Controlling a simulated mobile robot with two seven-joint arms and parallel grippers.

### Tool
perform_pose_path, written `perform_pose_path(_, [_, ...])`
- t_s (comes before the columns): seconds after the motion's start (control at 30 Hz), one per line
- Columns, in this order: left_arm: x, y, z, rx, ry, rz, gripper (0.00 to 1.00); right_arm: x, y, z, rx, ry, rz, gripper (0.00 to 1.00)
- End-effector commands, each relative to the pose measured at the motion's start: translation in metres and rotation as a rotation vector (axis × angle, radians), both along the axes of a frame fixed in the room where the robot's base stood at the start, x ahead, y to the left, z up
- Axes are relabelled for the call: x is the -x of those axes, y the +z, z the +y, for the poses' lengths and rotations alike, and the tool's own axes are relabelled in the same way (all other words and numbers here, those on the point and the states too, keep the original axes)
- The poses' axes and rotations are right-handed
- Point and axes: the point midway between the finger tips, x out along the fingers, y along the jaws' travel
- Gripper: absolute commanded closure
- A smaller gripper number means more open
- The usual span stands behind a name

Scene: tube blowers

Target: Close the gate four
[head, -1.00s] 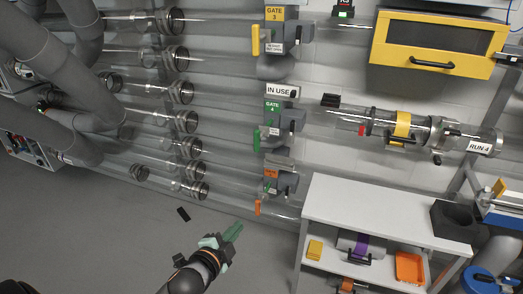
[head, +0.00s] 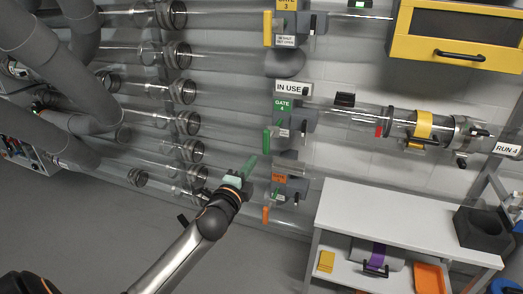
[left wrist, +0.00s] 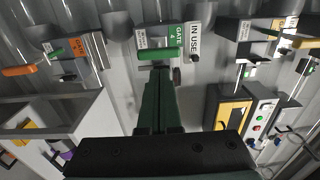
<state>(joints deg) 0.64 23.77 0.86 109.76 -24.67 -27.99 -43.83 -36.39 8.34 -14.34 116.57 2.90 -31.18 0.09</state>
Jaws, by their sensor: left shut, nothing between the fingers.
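Gate four (head: 284,107) is a grey block with a green "GATE 4" label on the wall pipes, under an "IN USE" sign (head: 292,88). Its green handle (head: 267,141) hangs at the left of the block; the green handle also shows in the left wrist view (left wrist: 159,54). My left gripper (head: 250,164), with green fingers, is shut and empty, just below and left of the handle in the head view. In the left wrist view its fingertips (left wrist: 160,72) point at the handle; I cannot tell whether they touch it. My right gripper is not in view.
Gate three (head: 289,22) with a yellow handle is above, and an orange-labelled gate (head: 288,183) with an orange handle is below. Clear pipes run along the wall. A white shelf table (head: 400,225) stands at the right. The floor at lower left is clear.

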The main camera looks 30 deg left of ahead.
Motion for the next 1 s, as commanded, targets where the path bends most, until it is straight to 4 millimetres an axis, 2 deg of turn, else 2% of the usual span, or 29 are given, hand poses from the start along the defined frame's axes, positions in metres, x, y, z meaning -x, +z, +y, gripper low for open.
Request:
perform_pose_path(0.2, [-0.04, 0.0, 0.009, 0.002, 0.001, -0.001, 1.0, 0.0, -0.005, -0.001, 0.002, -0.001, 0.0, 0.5])
perform_pose_path(0.43, [-0.069, -0.001, 0.016, 0.002, 0.0, 0.001, 1.0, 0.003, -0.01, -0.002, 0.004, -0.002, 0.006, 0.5])
perform_pose_path(0.63, [-0.079, -0.001, 0.018, 0.003, -0.001, 0.001, 1.0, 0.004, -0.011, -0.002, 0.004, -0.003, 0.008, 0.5])
perform_pose_path(1.0, [-0.08, -0.001, 0.019, 0.003, -0.001, 0.001, 1.0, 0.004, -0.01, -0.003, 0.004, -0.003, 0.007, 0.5])
